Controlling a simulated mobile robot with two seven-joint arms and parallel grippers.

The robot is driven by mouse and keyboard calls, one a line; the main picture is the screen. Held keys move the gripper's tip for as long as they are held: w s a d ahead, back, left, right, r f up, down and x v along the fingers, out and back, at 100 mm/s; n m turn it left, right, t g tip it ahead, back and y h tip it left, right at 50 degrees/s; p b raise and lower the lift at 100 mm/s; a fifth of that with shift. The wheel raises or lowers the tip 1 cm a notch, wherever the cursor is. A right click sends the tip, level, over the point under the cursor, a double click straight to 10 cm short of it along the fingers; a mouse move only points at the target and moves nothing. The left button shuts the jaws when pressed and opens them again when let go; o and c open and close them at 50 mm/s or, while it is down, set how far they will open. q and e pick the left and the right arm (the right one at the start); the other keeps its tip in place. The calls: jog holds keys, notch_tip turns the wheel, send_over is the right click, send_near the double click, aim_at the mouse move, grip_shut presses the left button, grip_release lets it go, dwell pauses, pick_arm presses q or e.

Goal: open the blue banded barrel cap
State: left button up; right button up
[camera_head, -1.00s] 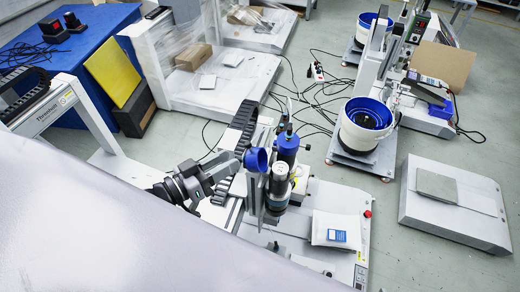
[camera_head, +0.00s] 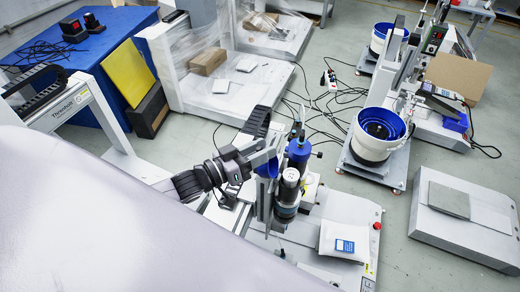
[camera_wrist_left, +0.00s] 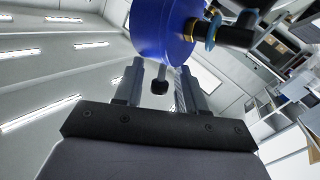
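My left gripper (camera_head: 266,152) reaches in from the left beside the blue round cup-like part (camera_head: 268,168) on the gantry screwdriver, covering some of it. Its two fingers (camera_wrist_left: 160,78) stand apart in the left wrist view, and nothing clearly shows clamped between them. A blue cylinder (camera_wrist_left: 163,28) fills the space just past the fingertips; contact cannot be told. An upright blue cylinder (camera_head: 299,152) stands just right of the gripper. In front of it is a silver and dark barrel (camera_head: 288,190). Which blue part is the cap is unclear. My right gripper is out of view.
The gantry's white base (camera_head: 350,210) carries a white packet with a blue label (camera_head: 345,243). A white and blue bowl feeder (camera_head: 372,145) stands to the right, with cables on the floor behind. A blue table (camera_head: 100,55) is at the back left.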

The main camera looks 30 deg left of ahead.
pick_arm(q)
grip_shut()
jog(key=shift+d+r+m+p, duration=0.3)
jog(key=shift+r+p, duration=0.15)
jog(key=shift+p, duration=0.6)
jog(key=shift+w+d+r+g+p, duration=0.1)
jog(key=shift+d+g+p, duration=0.05)
jog(key=shift+g+p, duration=0.3)
jog(key=shift+d+p, duration=0.2)
jog(key=shift+p, duration=0.1)
jog(key=shift+d, duration=0.45)
